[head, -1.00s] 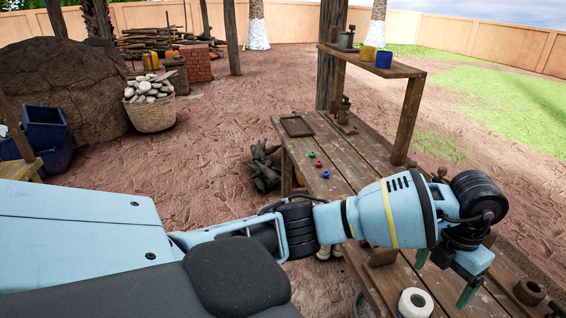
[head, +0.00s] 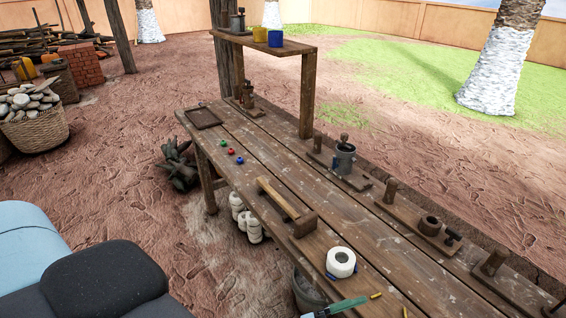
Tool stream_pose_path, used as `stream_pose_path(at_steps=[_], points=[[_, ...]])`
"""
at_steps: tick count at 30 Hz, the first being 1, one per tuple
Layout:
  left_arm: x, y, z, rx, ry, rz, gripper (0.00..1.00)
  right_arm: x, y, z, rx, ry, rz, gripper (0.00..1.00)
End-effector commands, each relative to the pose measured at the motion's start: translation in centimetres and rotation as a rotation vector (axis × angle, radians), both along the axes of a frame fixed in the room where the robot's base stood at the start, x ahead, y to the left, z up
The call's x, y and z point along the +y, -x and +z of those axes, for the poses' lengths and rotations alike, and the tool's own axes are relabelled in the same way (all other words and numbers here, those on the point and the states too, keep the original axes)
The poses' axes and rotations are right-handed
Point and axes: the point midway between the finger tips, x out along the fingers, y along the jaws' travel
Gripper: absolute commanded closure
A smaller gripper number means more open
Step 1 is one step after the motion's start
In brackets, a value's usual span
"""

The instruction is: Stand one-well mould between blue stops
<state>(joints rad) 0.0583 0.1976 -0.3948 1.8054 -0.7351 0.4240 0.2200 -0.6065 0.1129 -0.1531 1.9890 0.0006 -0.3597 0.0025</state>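A white round mould (head: 341,261) with a single dark well stands at the near edge of the workbench (head: 300,168). Small blue pieces, which look like the blue stops (head: 330,275), show low at its sides; the mould hides part of them. Whether it sits squarely between them or touches them I cannot tell. A green finger (head: 348,304), looking like part of my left gripper, shows at the bottom edge, in front of the mould and apart from it. The rest of that gripper is cut off, so its opening is hidden. My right gripper is not recognisable in view.
A wooden piece with a long bar (head: 278,198) lies left of the mould. Several wooden fixtures, one holding a metal cup (head: 344,158), line the back edge. Red, green and blue beads (head: 239,160) lie farther left. Stacked white pieces (head: 238,206) and a bucket (head: 308,295) are below.

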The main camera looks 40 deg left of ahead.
Motion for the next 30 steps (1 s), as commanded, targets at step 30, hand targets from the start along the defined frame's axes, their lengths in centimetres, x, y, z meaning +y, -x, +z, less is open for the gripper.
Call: stream_pose_path(at_steps=[30], points=[[14.2, 23.7, -20.7, 1.265, 0.133, 0.66, 0.16, 0.0, 0.1, -0.1, 0.002, 0.001, 0.001, 0.64]])
